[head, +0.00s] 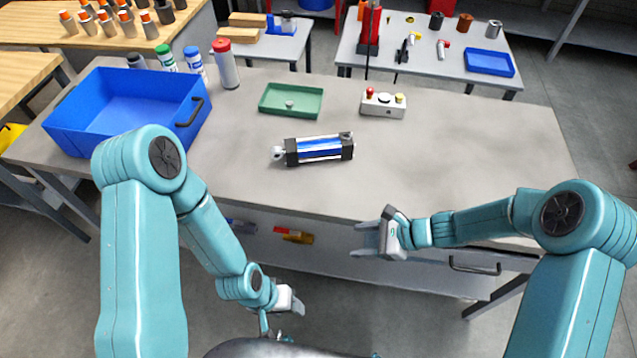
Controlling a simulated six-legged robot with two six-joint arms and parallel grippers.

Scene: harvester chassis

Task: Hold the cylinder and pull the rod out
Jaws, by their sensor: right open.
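A blue cylinder (320,149) with dark end caps lies on its side on the grey workbench (450,165), near the middle. A light rod eye (278,153) shows at its left end, close against the cap. My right gripper (368,238) is open and empty in front of the bench's front edge, below and right of the cylinder. My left gripper (296,302) hangs low in front of the bench, well short of the cylinder. Its fingers are small and seen at an angle, so its opening is unclear. Neither gripper touches the cylinder.
A blue bin (88,140) stands on the left of the bench, with several bottles behind it. A green tray (291,101) and a control box with buttons (382,104) lie behind the cylinder. The bench's right side is clear.

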